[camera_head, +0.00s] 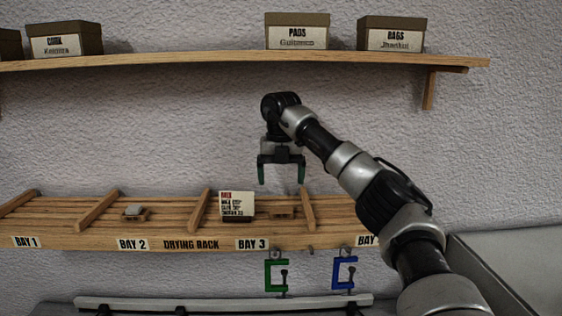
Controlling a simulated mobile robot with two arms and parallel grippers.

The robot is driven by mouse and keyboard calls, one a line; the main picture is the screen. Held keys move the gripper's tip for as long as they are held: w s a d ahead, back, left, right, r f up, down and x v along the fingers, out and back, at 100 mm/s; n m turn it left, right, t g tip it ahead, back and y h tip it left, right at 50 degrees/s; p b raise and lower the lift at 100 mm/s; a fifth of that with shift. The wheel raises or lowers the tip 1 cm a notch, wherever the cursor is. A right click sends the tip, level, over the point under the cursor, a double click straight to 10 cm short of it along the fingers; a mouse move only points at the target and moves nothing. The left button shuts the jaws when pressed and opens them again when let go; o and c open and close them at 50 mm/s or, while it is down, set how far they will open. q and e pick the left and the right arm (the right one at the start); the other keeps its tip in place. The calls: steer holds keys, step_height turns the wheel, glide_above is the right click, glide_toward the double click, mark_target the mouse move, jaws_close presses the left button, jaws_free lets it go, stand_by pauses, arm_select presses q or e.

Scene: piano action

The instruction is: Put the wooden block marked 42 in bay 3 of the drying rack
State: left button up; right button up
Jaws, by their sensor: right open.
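The drying rack (190,244) is a slatted wooden shelf on the wall with labelled bays between slanted dividers. Bay 3 (252,244) holds a small wooden piece (283,212) at its right side, close to the right divider. It looks like a block, but I cannot read a number on it. My right gripper (282,176) is open and empty, pointing down above bay 3, with its green-tipped fingers apart and clear of the piece. My left gripper is not in view.
A small grey-topped object (134,210) sits in bay 2. Green (270,274) and blue (339,273) clamps hang below. A shelf (200,60) with labelled boxes is above.

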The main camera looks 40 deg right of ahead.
steer(key=shift+r, duration=2)
